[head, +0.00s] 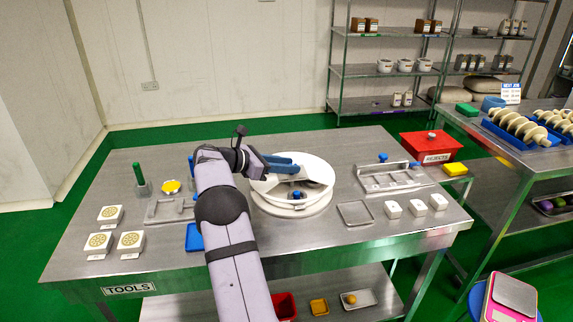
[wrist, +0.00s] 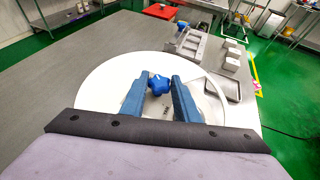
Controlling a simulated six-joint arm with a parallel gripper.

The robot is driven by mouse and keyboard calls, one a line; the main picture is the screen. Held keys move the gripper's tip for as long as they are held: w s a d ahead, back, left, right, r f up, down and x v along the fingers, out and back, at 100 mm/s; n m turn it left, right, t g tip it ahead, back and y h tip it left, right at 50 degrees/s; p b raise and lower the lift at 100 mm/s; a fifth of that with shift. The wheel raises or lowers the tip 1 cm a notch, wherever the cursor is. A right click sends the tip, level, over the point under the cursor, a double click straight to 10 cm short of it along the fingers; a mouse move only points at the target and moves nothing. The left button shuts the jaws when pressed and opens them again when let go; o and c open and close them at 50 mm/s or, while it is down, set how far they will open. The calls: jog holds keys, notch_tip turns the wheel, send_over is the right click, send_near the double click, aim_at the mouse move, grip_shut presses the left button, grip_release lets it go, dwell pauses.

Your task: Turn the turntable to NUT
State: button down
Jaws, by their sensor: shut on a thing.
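The round white turntable (head: 322,172) stands on the middle of the steel table. It also fills the centre of the wrist view (wrist: 105,85). My gripper (head: 291,165) reaches over its top from the left. In the wrist view my blue fingers (wrist: 160,82) are on both sides of a blue lobed knob (wrist: 158,87) and shut on it. Small dark lettering lies between the fingers, too blurred to read. In the head view the gripped knob is hidden by the fingers. Another small blue part (head: 297,195) shows in the opening at the turntable's front.
A metal fixture (head: 397,178) with a blue knob, an empty tray (head: 355,213) and white blocks (head: 415,206) stand to the right. A red rejects bin (head: 431,146) is at the back right.

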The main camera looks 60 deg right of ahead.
jog(key=c, duration=1.4)
grip_release()
jog(key=shift+o, duration=0.2)
jog(key=shift+v, duration=3.65)
